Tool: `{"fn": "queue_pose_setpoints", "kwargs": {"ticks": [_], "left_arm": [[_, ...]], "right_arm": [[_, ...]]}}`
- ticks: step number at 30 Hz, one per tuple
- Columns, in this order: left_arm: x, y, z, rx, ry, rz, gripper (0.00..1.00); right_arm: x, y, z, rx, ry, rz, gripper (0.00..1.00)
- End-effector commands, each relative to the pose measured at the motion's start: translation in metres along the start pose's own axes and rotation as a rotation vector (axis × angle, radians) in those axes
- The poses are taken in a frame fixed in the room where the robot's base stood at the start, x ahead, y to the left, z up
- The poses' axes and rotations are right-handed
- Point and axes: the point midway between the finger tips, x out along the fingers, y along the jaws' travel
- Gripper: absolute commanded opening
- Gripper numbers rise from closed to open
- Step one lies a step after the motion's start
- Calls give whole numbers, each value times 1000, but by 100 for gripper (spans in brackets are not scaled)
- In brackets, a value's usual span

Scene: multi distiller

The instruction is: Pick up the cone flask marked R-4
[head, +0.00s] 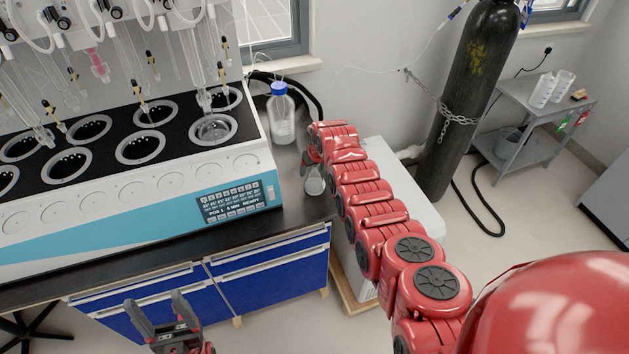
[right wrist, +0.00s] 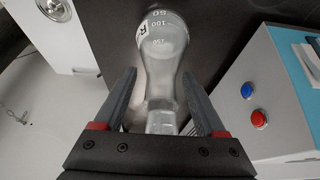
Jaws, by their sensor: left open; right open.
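A clear cone flask (head: 315,186) stands on the dark bench top right of the multi distiller (head: 130,215), at the end of my right arm. In the right wrist view the flask (right wrist: 163,45) has white volume marks and a label on which only an R can be read; the rest is turned out of sight. My right gripper (right wrist: 159,78) is open, with one finger on each side of the flask's neck; a gap shows on both sides. My left gripper (head: 160,312) is open and empty in front of the blue drawers.
A blue-capped bottle (head: 281,118) stands behind the flask, near black hoses. The distiller's side with blue and red buttons (right wrist: 259,119) is close to the flask. A chained gas cylinder (head: 470,95) and a grey cart (head: 530,125) stand at right.

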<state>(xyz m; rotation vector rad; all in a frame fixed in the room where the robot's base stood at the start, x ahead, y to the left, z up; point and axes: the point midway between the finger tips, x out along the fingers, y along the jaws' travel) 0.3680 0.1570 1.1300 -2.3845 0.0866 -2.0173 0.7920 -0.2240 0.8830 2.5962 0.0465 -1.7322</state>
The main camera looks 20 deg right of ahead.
Motion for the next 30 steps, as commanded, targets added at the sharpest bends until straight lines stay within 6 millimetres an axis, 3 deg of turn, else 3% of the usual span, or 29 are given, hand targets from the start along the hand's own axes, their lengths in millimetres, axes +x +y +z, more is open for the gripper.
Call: {"fn": "queue_pose_setpoints", "kwargs": {"ticks": [2, 12, 15, 30], "left_arm": [[0, 0, 0, 0, 0, 0, 70], [0, 0, 0, 0, 0, 0, 70], [0, 0, 0, 0, 0, 0, 70], [-1, 0, 0, 0, 0, 0, 70]], "right_arm": [[0, 0, 0, 0, 0, 0, 73], [0, 0, 0, 0, -1, 0, 14], [0, 0, 1, 0, -2, 0, 0], [0, 0, 0, 0, -2, -1, 0]]}}
